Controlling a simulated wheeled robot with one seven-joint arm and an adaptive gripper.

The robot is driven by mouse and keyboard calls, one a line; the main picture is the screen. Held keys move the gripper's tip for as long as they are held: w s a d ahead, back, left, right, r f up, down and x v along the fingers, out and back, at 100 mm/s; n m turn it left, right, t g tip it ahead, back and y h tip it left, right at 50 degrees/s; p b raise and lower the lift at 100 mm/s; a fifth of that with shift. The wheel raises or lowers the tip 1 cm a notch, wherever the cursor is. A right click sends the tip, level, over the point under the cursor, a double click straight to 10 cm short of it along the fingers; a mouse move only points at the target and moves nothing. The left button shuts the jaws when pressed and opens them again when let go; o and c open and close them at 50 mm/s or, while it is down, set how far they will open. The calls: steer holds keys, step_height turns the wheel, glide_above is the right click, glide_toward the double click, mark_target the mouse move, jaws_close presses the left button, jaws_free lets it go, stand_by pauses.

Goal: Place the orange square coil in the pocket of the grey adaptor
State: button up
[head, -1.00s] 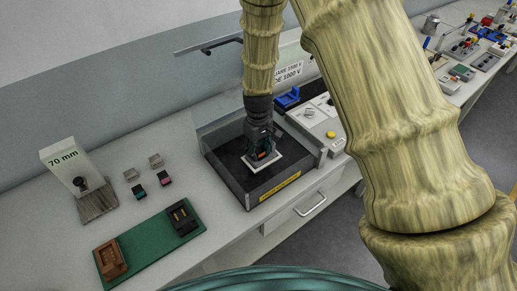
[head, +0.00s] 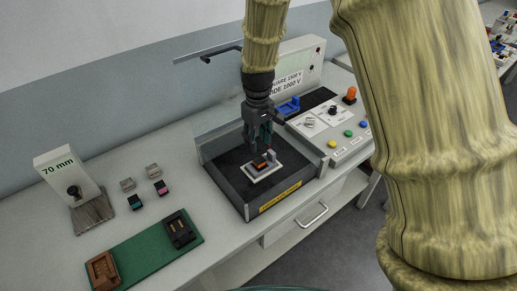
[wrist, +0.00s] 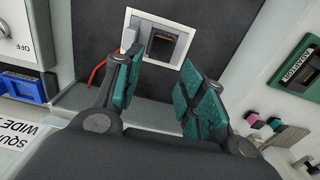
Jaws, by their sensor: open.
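The orange square coil (head: 260,163) sits in the pocket area of the grey adaptor (head: 267,175), inside the black open-topped test box (head: 230,188). In the wrist view the coil (wrist: 162,40) shows as a dark block with orange edges within the pale adaptor frame (wrist: 186,44). Whether it is fully seated I cannot tell. My gripper (head: 257,148) is above and behind the coil in the head view. In the wrist view my gripper (wrist: 160,82) has its teal-padded fingers spread apart, with nothing between them.
The box has raised walls and a clear panel at the back. A control panel (head: 335,128) with coloured buttons stands to its right. A green board (head: 145,248) with a brown block and a black block lies at left, near small connectors and a 70 mm stand (head: 67,180).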

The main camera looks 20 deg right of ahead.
steer(key=shift+r+b, duration=0.3)
steer(key=shift+r, duration=1.3)
